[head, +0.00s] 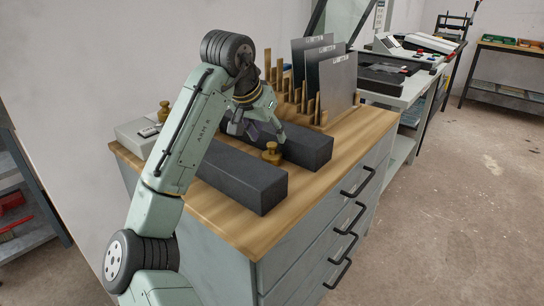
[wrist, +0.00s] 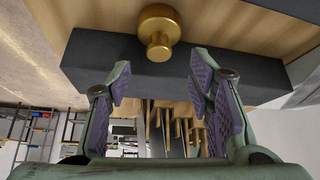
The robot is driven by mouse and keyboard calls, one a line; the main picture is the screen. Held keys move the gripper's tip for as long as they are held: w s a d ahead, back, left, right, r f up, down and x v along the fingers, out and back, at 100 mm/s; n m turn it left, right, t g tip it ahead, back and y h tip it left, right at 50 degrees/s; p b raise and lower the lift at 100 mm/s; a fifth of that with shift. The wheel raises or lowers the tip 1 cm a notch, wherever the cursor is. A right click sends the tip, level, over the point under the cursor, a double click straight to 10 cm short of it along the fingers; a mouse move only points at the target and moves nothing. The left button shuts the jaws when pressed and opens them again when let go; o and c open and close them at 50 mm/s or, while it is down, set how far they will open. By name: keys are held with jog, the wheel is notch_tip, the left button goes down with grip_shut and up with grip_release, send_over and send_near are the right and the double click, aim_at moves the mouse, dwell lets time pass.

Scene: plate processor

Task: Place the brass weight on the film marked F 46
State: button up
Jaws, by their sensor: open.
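A brass weight (head: 271,153) with a knob stands upright by the two dark bars on the wooden bench top. In the wrist view the brass weight (wrist: 158,30) is just beyond my fingertips, roughly centred between them, and overlaps the dark bar in the picture. In the head view my gripper (head: 257,128) is above the bars, close behind the weight. A second brass weight (head: 163,111) stands at the left. No F 46 marking is legible.
A near dark bar (head: 240,175) and a far dark bar (head: 305,145) lie on the wooden top (head: 235,222). Upright dark plates (head: 336,84) stand in a wooden rack behind. A pale box (head: 135,133) is at the left. The bench's front right corner is clear.

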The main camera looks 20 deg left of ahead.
aim_at(271, 145)
jog(key=x, duration=0.4)
jog(key=shift+s+f, duration=0.35)
jog(key=shift+c, duration=0.4)
grip_shut()
